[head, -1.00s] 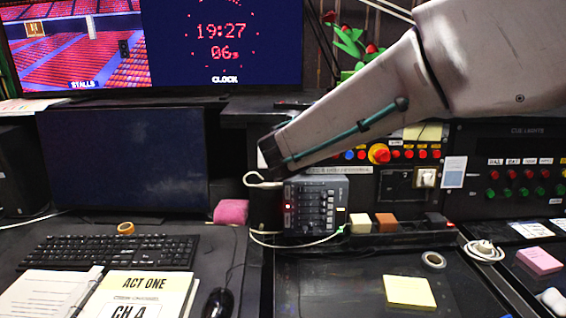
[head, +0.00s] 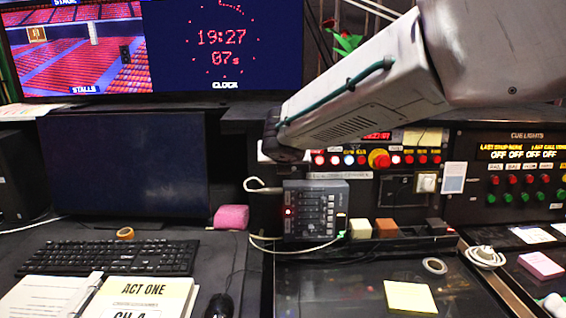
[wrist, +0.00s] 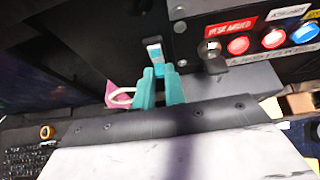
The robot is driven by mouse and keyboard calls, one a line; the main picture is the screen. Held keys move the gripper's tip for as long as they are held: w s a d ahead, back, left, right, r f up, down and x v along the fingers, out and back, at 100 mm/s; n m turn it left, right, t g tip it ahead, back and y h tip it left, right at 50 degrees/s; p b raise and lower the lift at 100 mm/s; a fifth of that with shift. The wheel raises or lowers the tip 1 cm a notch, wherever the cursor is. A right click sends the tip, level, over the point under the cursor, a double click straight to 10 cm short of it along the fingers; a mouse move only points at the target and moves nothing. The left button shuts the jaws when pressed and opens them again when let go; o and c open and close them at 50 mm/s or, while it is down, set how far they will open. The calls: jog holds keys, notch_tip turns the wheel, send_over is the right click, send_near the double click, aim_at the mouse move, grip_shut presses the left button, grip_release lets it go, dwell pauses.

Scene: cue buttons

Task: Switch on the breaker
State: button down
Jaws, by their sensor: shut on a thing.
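The breaker (wrist: 154,47) is a small switch with a white and blue face on a dark upright panel, near the top middle of the wrist view. My gripper (wrist: 158,72), with two teal fingers, is shut on its lever from below. The fingertips cover part of the lever, so I cannot tell its exact position. In the head view my arm's end hides the breaker and the fingers. The desk panel's lamps (head: 350,160) are lit, and the cue lights panel (head: 515,152) shows amber OFF words.
A monitor (head: 125,165) stands left.

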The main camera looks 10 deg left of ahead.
jog(key=shift+f, duration=0.1)
jog(key=c, duration=1.5)
grip_release()
jog(key=shift+o, duration=0.2)
jog(key=v, duration=0.8)
